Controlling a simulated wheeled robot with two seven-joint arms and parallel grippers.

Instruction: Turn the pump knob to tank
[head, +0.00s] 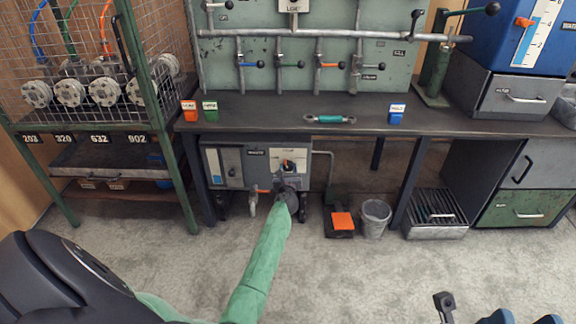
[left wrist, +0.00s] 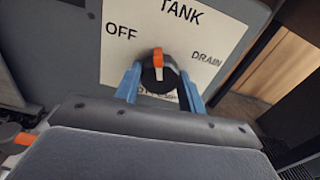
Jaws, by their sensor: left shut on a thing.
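The pump knob (left wrist: 158,76) is black with an orange pointer, on a white dial plate (left wrist: 225,35) reading OFF, TANK and DRAIN. A lower label is mostly hidden. The pointer points up in the left wrist view, between OFF and TANK and nearer TANK. My left gripper (left wrist: 160,90) has its blue fingers on both sides of the knob and is shut on it. In the head view the knob (head: 287,164) sits on the grey pump box (head: 228,168) under the bench, with my left gripper (head: 288,188) in front. My right gripper (head: 523,318) is partly in view at bottom right, its blue fingers apart.
The bench (head: 262,107) overhangs the pump box. A wire-mesh rack (head: 181,165) stands to the left. An orange-topped pedal (head: 341,223), a bin (head: 375,218) and a metal crate (head: 435,232) stand to the right. The floor in front is clear.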

